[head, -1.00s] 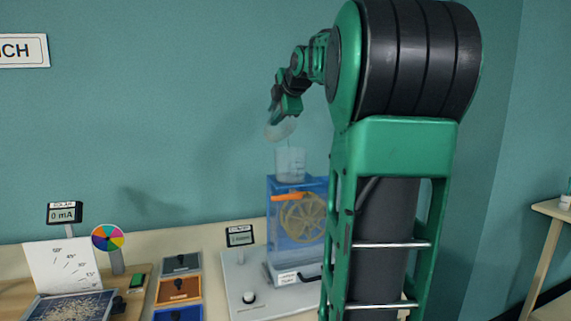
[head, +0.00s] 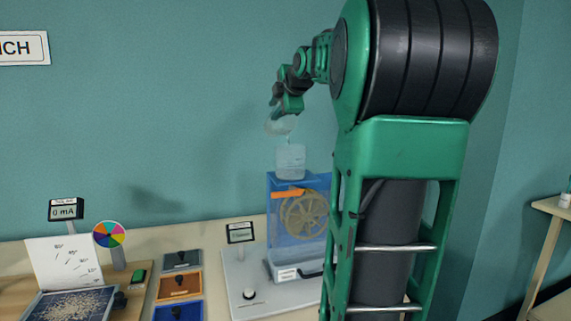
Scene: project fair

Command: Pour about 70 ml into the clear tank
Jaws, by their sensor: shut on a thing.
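The clear tank (head: 291,161) is a small see-through vessel on top of a blue-sided clear housing (head: 284,228) with a tan wheel (head: 304,216) inside. My gripper (head: 284,109) is above the tank in the head view, shut on a clear, pale vessel (head: 279,126). This vessel is tilted, with its lower edge just above the tank and apart from it. A thin pale streak shows between the two. The tank looks hazy bluish, but I cannot read a level or any marks. The fingertips are small and partly merge with the vessel.
A white base (head: 262,294) with a knob and a small display (head: 240,233) carries the housing. To the left are several coloured boxes (head: 181,287), a colour disc (head: 108,235) and a 0 mA meter (head: 66,209). My arm hides the housing's right side.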

